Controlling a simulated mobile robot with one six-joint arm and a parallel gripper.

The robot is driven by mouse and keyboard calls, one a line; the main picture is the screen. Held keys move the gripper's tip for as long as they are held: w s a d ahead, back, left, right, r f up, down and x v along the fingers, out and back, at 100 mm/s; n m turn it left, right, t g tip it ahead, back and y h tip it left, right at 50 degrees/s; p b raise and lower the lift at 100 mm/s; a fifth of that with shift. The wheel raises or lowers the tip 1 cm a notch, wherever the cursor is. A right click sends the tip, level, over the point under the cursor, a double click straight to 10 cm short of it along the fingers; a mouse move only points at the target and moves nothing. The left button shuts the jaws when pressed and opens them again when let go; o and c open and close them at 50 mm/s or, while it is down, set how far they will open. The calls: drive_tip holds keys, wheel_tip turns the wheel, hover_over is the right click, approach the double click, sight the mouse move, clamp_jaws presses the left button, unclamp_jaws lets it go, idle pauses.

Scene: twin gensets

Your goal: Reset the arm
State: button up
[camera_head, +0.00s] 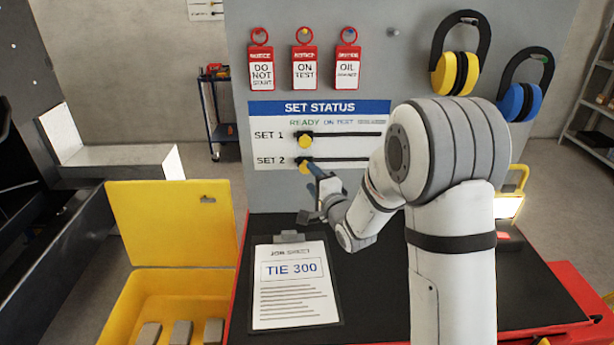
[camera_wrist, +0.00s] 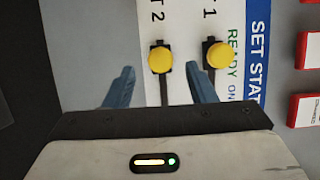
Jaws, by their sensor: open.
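My gripper (camera_head: 315,172) is in front of the SET STATUS board (camera_head: 334,107), at the SET 2 row. In the wrist view my gripper (camera_wrist: 160,70) has its two blue fingers apart, one on each side of the yellow SET 2 knob (camera_wrist: 160,59). I cannot tell whether the fingers reach around the knob or stop short of it. In the head view the SET 2 knob (camera_head: 305,167) and the SET 1 knob (camera_head: 305,141) both sit at the left ends of their slots, under READY. My arm stretches from the right towards the board.
A clipboard (camera_head: 294,285) reading TIE 300 lies on the black bench top (camera_head: 375,290). An open yellow case (camera_head: 172,225) with grey blocks stands at left. Red tags (camera_head: 305,68) and ear defenders (camera_head: 456,72) hang above. The bench between clipboard and my arm is clear.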

drive_tip(key=shift+s+d, duration=0.3)
drive_tip(key=shift+s, duration=0.35)
drive_tip(key=shift+d, duration=0.1)
